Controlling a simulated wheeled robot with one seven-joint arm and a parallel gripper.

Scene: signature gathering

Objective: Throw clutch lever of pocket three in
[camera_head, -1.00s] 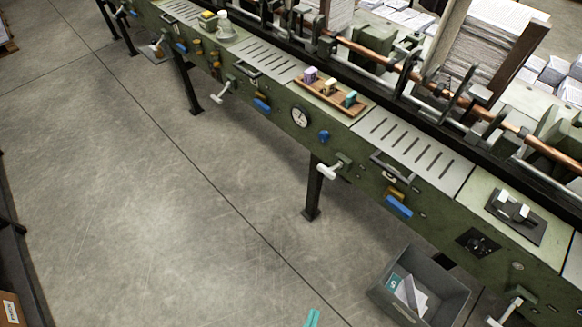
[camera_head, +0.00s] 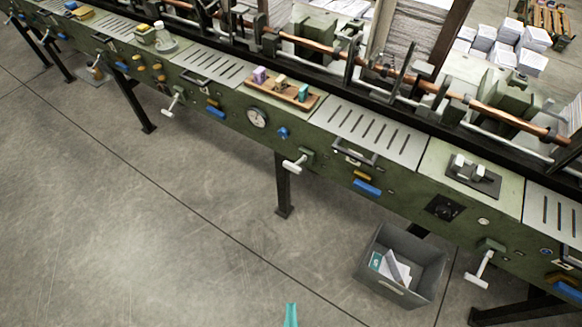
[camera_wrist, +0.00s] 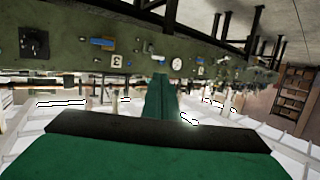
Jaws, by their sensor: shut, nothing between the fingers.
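Several white-handled clutch levers hang along the front of the long green machine (camera_head: 330,140). One lever (camera_head: 295,163) is in the middle, another (camera_head: 173,101) is farther left, and another (camera_head: 480,267) is at the lower right. In the inverted wrist view, a small white plate (camera_wrist: 117,60) by a blue handle seems to read 3; which lever belongs to it is unclear. My teal gripper (camera_head: 291,315) shows only as a tip at the bottom edge, over the floor, apart from the machine. Its green fingers (camera_wrist: 160,100) are together and empty in the wrist view.
A grey bin (camera_head: 400,265) with papers stands on the floor below the machine. A gauge (camera_head: 258,117), blue handles (camera_head: 367,187) and a black knob panel (camera_head: 445,208) are on the front. Machine legs (camera_head: 283,185) reach the floor. The concrete floor (camera_head: 130,230) is open at left.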

